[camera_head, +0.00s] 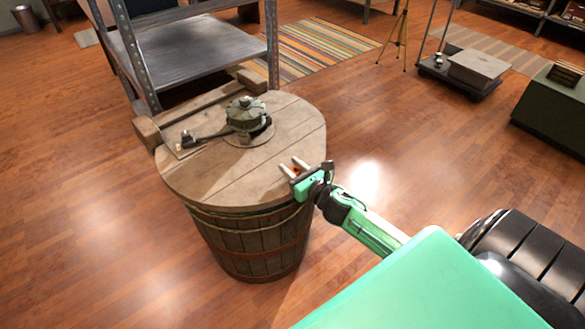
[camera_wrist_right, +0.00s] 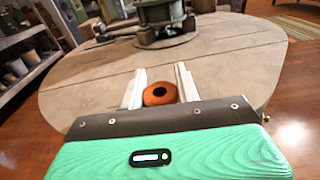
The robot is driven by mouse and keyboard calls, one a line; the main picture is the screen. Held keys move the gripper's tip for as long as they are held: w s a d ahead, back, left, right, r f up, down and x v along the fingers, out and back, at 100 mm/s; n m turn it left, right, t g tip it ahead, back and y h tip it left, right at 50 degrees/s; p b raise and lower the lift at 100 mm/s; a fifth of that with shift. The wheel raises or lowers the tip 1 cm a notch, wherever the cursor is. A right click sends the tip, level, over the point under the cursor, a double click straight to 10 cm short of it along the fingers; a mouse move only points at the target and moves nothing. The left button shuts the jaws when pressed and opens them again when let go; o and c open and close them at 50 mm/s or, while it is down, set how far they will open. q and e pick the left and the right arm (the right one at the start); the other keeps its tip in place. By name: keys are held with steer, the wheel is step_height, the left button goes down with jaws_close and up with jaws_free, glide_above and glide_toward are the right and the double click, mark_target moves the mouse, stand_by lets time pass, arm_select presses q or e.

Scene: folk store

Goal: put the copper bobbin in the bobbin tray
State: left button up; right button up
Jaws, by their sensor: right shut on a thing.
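The copper bobbin (camera_wrist_right: 160,94), a small orange-brown ring with a dark hole, sits between the two pale fingers of my right gripper (camera_wrist_right: 160,84). The gripper is shut on it. In the head view the right gripper (camera_head: 292,166) is at the right edge of the round wooden barrel top (camera_head: 225,180), and the bobbin (camera_head: 297,170) shows as a small orange spot. Its exact height over the top is hard to tell. I cannot identify a bobbin tray in either view. My left gripper is not in view.
A green-grey device (camera_head: 246,114) stands toward the back of the barrel top, with a dark arm reaching left. A metal shelf rack (camera_head: 185,50) stands behind the barrel. The front of the top is bare. Open wooden floor (camera_head: 430,150) lies to the right.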

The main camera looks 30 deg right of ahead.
steer(key=shift+f, duration=0.15)
steer(key=o, duration=1)
steer(key=shift+c, duration=0.2)
